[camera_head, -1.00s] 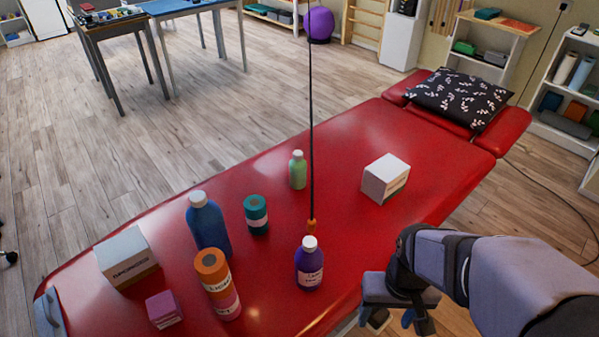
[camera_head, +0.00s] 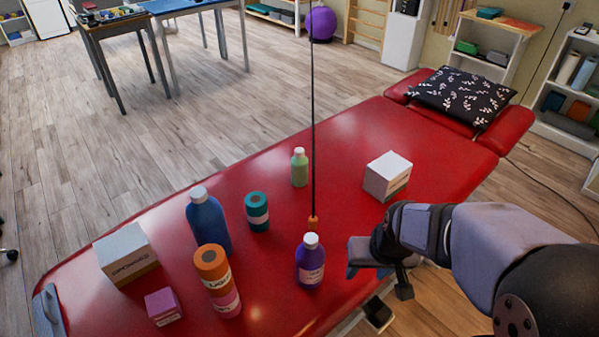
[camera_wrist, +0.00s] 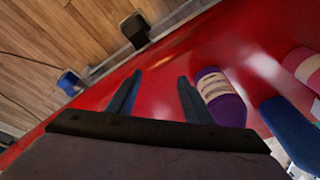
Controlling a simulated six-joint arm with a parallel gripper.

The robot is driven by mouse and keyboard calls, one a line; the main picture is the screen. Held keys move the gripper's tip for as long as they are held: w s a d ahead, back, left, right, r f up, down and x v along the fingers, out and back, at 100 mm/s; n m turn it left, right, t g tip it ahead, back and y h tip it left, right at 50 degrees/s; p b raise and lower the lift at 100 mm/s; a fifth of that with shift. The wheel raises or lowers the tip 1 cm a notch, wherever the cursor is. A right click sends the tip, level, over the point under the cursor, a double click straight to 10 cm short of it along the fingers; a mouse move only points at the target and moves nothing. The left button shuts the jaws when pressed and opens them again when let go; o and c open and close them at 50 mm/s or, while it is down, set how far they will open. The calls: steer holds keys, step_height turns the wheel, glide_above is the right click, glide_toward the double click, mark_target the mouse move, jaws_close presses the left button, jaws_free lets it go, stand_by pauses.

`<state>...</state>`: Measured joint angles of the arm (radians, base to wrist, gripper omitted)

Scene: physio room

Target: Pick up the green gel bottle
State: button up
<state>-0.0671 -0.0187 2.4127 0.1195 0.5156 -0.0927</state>
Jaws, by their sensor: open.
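The green gel bottle (camera_head: 299,168) is light green with a white cap and stands upright on the red treatment table (camera_head: 345,150), beyond the purple bottle. It is not clearly seen in the wrist view. My gripper (camera_head: 352,257) is at the table's right edge, to the right of the purple bottle and nearer than the green bottle. In the wrist view my gripper (camera_wrist: 155,95) has its two blue fingers apart with nothing between them, over the red surface.
A purple bottle (camera_head: 310,264) stands close to my gripper and shows beside the right finger in the wrist view (camera_wrist: 222,97). A white box (camera_head: 388,177), blue bottle (camera_head: 208,224), teal roll (camera_head: 257,212) and orange roll (camera_head: 212,265) share the table. A thin dark cord hangs near the green bottle.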

steer(key=w+a+r+t+y+b, duration=0.1)
steer(key=w+a+t+b, duration=0.3)
steer(key=w, duration=0.7)
steer(key=w+a+r+t+p, duration=0.1)
steer(key=w+a+t, duration=0.1)
steer(key=w+a, duration=0.6)
step_height(320, 180, up, 6)
steer(key=m+t+h+b, duration=0.1)
steer(key=t+h+b, duration=0.1)
steer(key=t+b, duration=0.45)
glide_above(298, 156)
steer(key=p, duration=0.2)
steer(key=shift+d+f+t, duration=0.1)
steer(key=shift+d+t, duration=0.2)
steer(key=shift+t, duration=0.45)
steer(key=shift+w+a+r+m+t+h+b, duration=0.1)
steer(key=shift+a+r+m+t+h+b, duration=0.2)
steer(key=shift+h, duration=0.35)
steer(key=shift+w+d+r+m+t+h+b, duration=0.1)
steer(key=shift+m+t+h+b, duration=0.15)
steer(key=shift+m+h, duration=0.35)
steer(key=shift+f, duration=3.2)
steer(key=shift+w+d+f, duration=0.15)
steer(key=shift+w, duration=0.6)
steer(key=shift+w+d+f, duration=0.1)
steer(key=shift+w+f, duration=0.05)
steer(key=shift+w, duration=0.55)
steer(key=shift+w+d, duration=0.15)
steer(key=shift+w, duration=0.9)
